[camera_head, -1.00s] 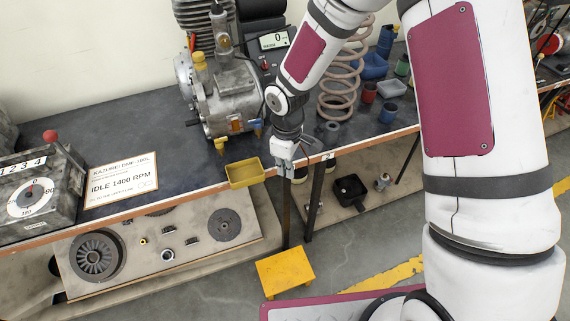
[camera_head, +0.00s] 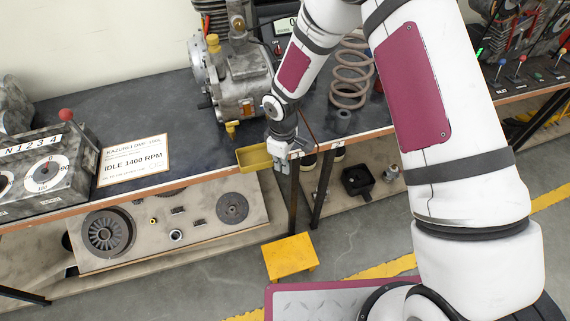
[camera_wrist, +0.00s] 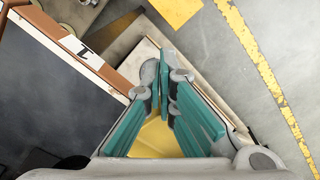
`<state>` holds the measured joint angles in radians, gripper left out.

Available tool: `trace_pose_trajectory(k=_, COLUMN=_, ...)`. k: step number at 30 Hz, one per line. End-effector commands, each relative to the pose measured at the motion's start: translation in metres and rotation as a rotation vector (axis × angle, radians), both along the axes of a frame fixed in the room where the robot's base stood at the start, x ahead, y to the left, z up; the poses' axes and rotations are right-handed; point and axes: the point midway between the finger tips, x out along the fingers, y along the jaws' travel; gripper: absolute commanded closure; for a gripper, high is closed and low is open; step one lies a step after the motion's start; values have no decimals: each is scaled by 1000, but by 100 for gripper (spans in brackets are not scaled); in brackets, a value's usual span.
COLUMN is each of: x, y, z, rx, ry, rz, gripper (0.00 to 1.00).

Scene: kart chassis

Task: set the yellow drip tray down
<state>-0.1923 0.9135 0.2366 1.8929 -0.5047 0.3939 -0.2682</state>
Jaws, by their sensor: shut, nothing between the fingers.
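The yellow drip tray (camera_head: 254,158) is a small shallow open box at the front edge of the dark workbench (camera_head: 195,160), in front of the engine. Its near side overlaps the bench's edge strip; I cannot tell how far it overhangs. My gripper (camera_head: 281,169) points down at the tray's right end, by the bench edge. The fingers look shut, with teal pads converging at the tips in the wrist view (camera_wrist: 164,80). Yellow shows in the gap behind the tips in that view, partly hidden by the fingers. Whether the gripper touches the tray is unclear.
An engine (camera_head: 235,85) stands behind the tray, and a coil spring (camera_head: 350,75) to the right. An idle-speed sign (camera_head: 133,160) and a dial box (camera_head: 45,170) lie left. A yellow step stool (camera_head: 290,257) is on the floor. A lower shelf (camera_head: 200,240) holds parts.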

Motion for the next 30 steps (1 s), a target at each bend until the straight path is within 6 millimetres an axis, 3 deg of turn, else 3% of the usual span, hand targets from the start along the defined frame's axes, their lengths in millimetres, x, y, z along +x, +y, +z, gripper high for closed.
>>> trace_pose_trajectory(k=5, x=2, y=3, z=0, rx=0, ry=-1, rz=1, gripper=100)
trace_pose_trajectory(k=15, x=18, y=32, z=-1, rx=0, ry=-1, rz=0, gripper=100)
trace_pose_trajectory(k=30, x=17, y=30, z=0, rx=0, ry=0, rz=0, gripper=100)
